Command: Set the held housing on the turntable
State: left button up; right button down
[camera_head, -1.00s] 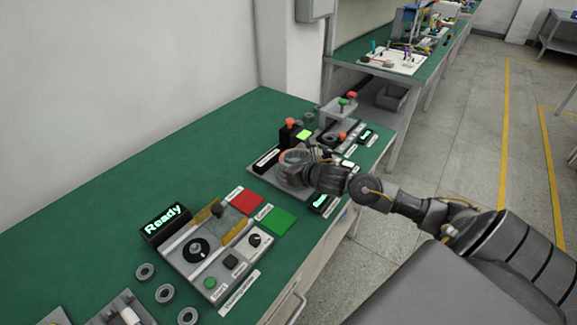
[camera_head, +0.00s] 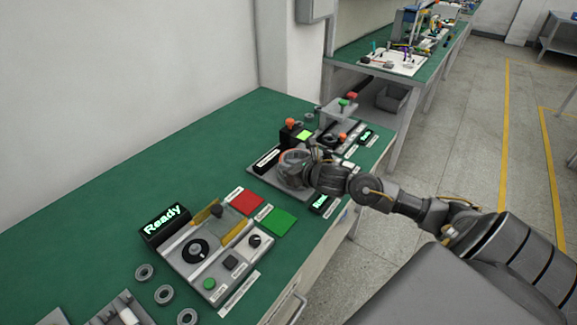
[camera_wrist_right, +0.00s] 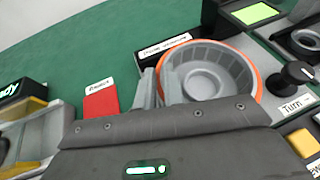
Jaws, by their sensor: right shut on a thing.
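The housing (camera_head: 294,170) is a grey round cup with an orange rim. It is over the grey station plate at the far part of the bench in the head view. In the right wrist view the housing (camera_wrist_right: 205,78) shows its open ribbed inside and orange rim. My right gripper (camera_head: 312,172) is shut on the housing's side. In the right wrist view a grey finger (camera_wrist_right: 148,90) shows at the rim's left. The turntable is hidden beneath the housing, and I cannot tell whether they touch. My left gripper is not in view.
Nearer, a tester reading "Ready" (camera_head: 165,224) stands beside red (camera_head: 240,200) and green (camera_head: 278,222) pads.

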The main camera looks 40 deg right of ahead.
dwell(0.5)
dwell(0.3)
jog(key=c, duration=1)
grip_release()
jog(key=shift+f, duration=0.1)
jog(key=shift+c, duration=0.2)
jog(key=shift+r+p, duration=2.4)
jog(key=shift+r, duration=1.15)
jog(key=shift+s+f, duration=0.1)
